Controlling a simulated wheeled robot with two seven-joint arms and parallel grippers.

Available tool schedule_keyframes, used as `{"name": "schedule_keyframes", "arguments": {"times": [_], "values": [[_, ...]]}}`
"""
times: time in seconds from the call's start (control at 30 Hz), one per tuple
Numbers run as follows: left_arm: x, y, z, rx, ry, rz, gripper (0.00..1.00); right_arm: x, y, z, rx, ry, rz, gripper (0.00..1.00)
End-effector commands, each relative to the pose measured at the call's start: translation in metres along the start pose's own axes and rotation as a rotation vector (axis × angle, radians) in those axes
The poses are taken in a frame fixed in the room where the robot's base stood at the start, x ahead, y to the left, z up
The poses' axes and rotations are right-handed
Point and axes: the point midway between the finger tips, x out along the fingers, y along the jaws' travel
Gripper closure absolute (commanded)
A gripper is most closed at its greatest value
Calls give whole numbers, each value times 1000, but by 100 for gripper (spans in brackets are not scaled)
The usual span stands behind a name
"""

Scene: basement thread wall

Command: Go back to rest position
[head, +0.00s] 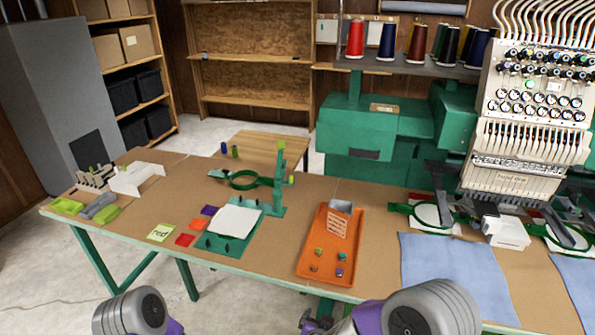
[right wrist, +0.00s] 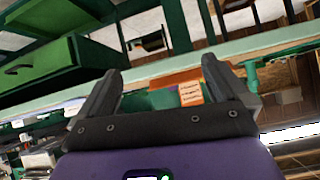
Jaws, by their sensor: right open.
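In the head view, my right gripper (head: 313,325) shows only partly, as dark finger pieces at the bottom edge, below and in front of the work table. In the right wrist view, my right gripper (right wrist: 160,66) has its two dark fingers spread wide apart with nothing between them. My left arm shows only as a grey and purple link at the bottom left of the head view. My left gripper is out of the picture.
The work table (head: 165,210) holds an orange tray (head: 316,272), a green board with white cloth (head: 236,220), coloured cards and a blue cloth (head: 450,270). A green embroidery machine (head: 350,125) stands behind. A green drawer (right wrist: 40,70) shows in the right wrist view.

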Motion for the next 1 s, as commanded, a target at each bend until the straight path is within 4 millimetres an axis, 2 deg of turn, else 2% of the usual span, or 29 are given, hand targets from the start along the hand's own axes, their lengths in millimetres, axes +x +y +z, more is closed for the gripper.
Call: {"name": "schedule_keyframes", "arguments": {"times": [0.03,0.1,0.17,0.2,0.3,0.43,0.5,0.6,1.0], "values": [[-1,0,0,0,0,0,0,17,14,25,-8,-86,-24,0],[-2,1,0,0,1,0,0,31,28,63,-15,-217,-78,0],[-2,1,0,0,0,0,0,36,41,98,-17,-341,-121,0],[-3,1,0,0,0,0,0,35,51,121,-15,-426,-147,0],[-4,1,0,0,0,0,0,24,73,174,-8,-631,-204,0],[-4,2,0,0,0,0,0,-2,94,224,4,-842,-256,0],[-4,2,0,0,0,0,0,-14,101,240,7,-916,-275,0],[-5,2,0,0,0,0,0,-24,107,251,9,-975,-290,0],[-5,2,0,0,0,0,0,-26,108,253,8,-985,-293,0]]}}
